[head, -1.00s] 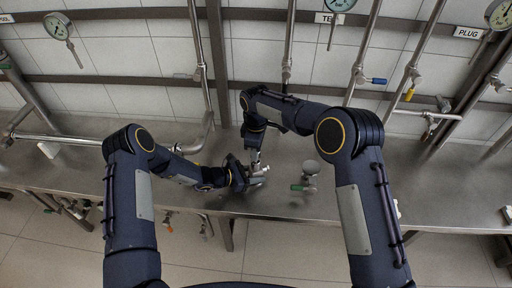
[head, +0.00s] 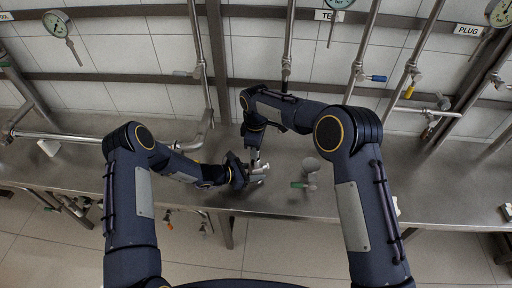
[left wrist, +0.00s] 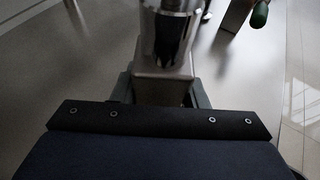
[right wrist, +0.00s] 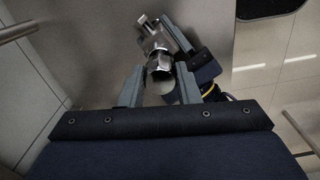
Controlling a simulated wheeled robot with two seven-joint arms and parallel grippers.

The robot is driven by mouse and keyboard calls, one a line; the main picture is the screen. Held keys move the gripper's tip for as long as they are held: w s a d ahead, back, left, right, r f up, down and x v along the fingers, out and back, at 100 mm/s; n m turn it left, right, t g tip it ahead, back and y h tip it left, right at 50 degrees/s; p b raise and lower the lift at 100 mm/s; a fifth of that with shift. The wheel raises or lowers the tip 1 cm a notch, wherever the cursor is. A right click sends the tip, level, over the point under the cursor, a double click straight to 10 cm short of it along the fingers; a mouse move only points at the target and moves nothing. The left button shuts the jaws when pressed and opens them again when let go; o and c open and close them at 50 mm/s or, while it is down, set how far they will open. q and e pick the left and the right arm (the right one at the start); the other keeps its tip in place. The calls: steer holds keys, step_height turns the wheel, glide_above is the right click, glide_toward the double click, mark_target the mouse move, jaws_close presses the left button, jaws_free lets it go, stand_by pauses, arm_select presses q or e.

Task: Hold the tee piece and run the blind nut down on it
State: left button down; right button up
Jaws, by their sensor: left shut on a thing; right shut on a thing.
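My left gripper (head: 250,179) is shut on the tee piece, a bright metal fitting (left wrist: 163,84), above the bench. A shiny round metal part (left wrist: 172,35) stands on the tee's block in the left wrist view. My right gripper (head: 257,162) comes from above, close to the left one. In the right wrist view its fingers (right wrist: 160,90) are on either side of a shiny round metal part, which looks like the blind nut (right wrist: 160,66). It is in line with the tee piece (right wrist: 152,34). I cannot tell how far the nut is on the thread.
A steel bench (head: 400,188) runs across the view. A valve with a round top (head: 311,164) and a green handle (head: 303,185) stands just right of the grippers. Vertical pipes, gauges (head: 56,23) and valves with blue (head: 376,78) and yellow handles line the back wall.

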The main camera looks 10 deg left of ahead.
steer(key=shift+s+d+f, duration=0.1)
steer(key=shift+s+f, duration=0.05)
steer(key=shift+f, duration=0.25)
steer(key=m, duration=0.3)
steer(key=m, duration=0.3)
stand_by(0.3)
steer(key=shift+m, duration=0.3)
steer(key=m, duration=0.3)
steer(key=m, duration=0.3)
